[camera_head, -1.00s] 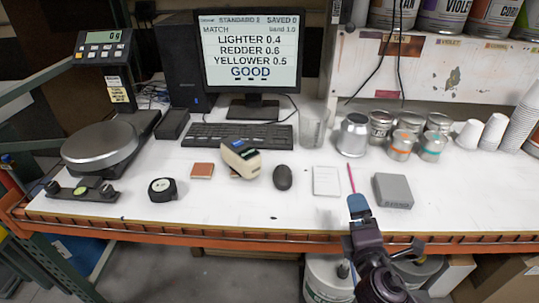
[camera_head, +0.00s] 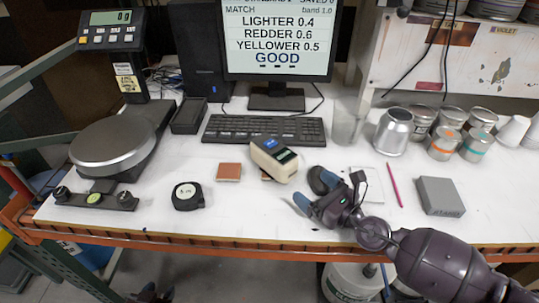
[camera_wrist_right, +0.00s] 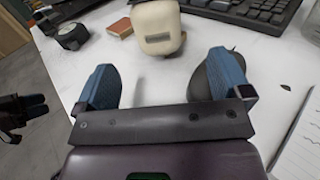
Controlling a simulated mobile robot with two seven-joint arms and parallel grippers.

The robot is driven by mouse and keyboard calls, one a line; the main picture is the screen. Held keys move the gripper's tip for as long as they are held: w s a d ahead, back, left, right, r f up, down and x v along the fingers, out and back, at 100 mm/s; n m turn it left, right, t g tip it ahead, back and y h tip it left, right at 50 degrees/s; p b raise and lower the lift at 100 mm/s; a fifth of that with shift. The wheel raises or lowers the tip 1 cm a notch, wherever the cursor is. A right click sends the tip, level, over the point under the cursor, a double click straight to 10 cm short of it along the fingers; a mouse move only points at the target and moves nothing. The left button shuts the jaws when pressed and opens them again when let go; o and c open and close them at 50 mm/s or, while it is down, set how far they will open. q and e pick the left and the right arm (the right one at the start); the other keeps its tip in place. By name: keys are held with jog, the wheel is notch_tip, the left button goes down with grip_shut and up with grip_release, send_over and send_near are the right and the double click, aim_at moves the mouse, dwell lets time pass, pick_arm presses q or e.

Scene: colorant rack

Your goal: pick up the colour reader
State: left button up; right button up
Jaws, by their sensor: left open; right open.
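The colour reader (camera_head: 270,160), a cream block with a dark display and a blue label on top, sits on the white bench in front of the keyboard. My right gripper (camera_head: 328,191) is open and empty, to the right of the reader and nearer the front edge. In the right wrist view the reader (camera_wrist_right: 157,28) stands ahead, beyond the gap between the two blue fingers (camera_wrist_right: 166,80), untouched. My left gripper (camera_head: 152,293) is low at the bottom edge, below the bench front, open and away from the reader.
A dark mouse (camera_head: 320,180) lies right beside my right gripper, partly hidden by it. The keyboard (camera_head: 265,130) is behind. A grey box (camera_head: 441,196) is at right.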

aim_at(293, 171)
jog(key=x, duration=0.3)
jog(key=shift+w+a+r, duration=0.1)
jog(key=shift+w+a, duration=0.15)
jog(key=shift+a, duration=0.05)
jog(key=shift+p+x, duration=0.35)
jog(key=shift+x, duration=0.4)
jog(key=x, duration=0.4)
jog(key=shift+a+r+p, duration=0.2)
jog(key=shift+r+p, duration=0.05)
jog(key=shift+p, duration=0.1)
jog(key=shift+w+a, duration=0.2)
jog(key=shift+w, duration=0.05)
